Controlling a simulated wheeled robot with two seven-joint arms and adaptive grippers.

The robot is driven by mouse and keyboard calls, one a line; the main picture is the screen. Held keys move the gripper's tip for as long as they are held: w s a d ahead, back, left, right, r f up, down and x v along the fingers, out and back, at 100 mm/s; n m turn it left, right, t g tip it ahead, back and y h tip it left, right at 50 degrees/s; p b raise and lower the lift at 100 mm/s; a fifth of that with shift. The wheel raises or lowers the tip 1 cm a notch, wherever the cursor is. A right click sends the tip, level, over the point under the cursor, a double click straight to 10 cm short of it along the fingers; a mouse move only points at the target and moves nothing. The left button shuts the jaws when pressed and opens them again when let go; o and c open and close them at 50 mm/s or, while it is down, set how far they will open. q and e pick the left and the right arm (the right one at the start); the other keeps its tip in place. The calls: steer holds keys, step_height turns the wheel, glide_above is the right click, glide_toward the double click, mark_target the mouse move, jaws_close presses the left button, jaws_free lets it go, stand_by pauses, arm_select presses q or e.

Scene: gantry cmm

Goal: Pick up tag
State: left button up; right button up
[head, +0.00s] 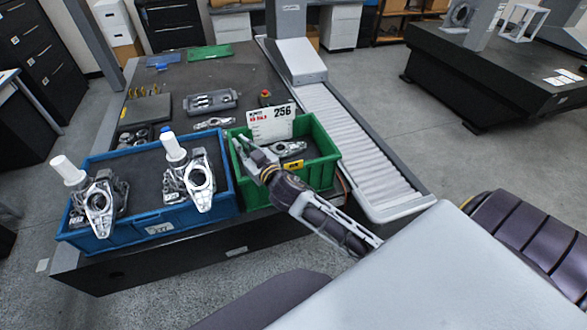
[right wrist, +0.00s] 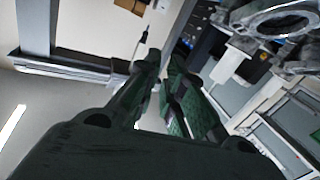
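The tag (head: 271,122) is a white card with a large black 256 and smaller red and black print. It stands upright at the green crate (head: 322,169), above a silver metal part (head: 288,149) lying inside. My right gripper (head: 246,145) is over the crate's left side, just left of the tag's lower edge. I cannot tell whether it touches the tag. In the right wrist view its fingers (right wrist: 164,62) are a small gap apart, with nothing visible between them; the tag cannot be made out there. My left gripper is not in view.
A blue crate (head: 160,228) left of the green one holds silver parts with white cylinders. Behind are a grey tray (head: 211,102) and a red button (head: 265,94) on the dark table (head: 240,72). A pale ribbed gantry rail (head: 345,135) runs along the right.

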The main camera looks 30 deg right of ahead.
steer(key=a+r+n+y, duration=0.8)
steer(key=a+r+y, duration=0.1)
steer(key=r+y, duration=0.2)
steer(key=s+a+n+g+y, duration=0.4)
steer(key=a+n+g+y, duration=0.15)
steer(key=n+g, duration=0.45)
steer(key=s+d+f+g+h, duration=0.1)
steer(key=d+f+g+h, duration=0.55)
steer(key=f+h, duration=0.3)
steer(key=d+m+g+h, duration=0.1)
steer(key=d+m+h, duration=0.4)
steer(key=d, duration=1.8)
steer(key=h, duration=0.3)
steer(key=shift+r+m+h+b, duration=0.3)
steer(key=shift+r+h+b, duration=0.05)
steer(key=shift+r+h, duration=0.05)
